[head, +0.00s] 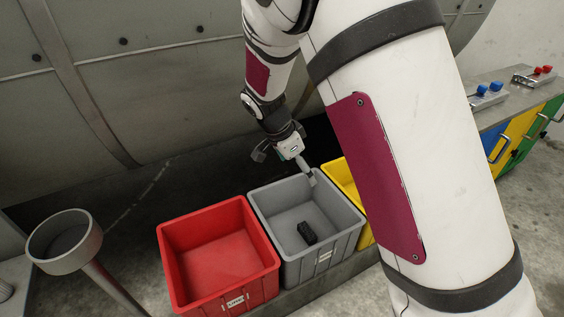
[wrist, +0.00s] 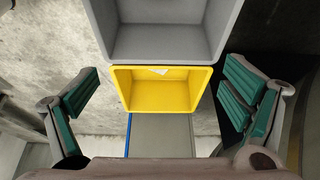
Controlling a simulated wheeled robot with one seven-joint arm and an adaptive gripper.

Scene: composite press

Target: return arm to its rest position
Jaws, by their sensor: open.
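My gripper (head: 285,162) is above the back edge of the grey bin (head: 262,222) in the head view, with its fingers spread apart. In the wrist view, its two green-padded fingers (wrist: 160,95) are wide open with nothing between them. A small black object (head: 307,232) lies on the floor of the grey bin, apart from the gripper. My arm comes down from the top of the head view, and its large white link hides much of the right side.
A red bin (head: 215,255) stands left of the grey one, and a yellow bin (head: 341,180) stands right, partly hidden by my arm. A round funnel-like stand (head: 65,242) is at left. A large curved grey wall (head: 150,70) rises behind. A cabinet with coloured doors (head: 520,130) is at right.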

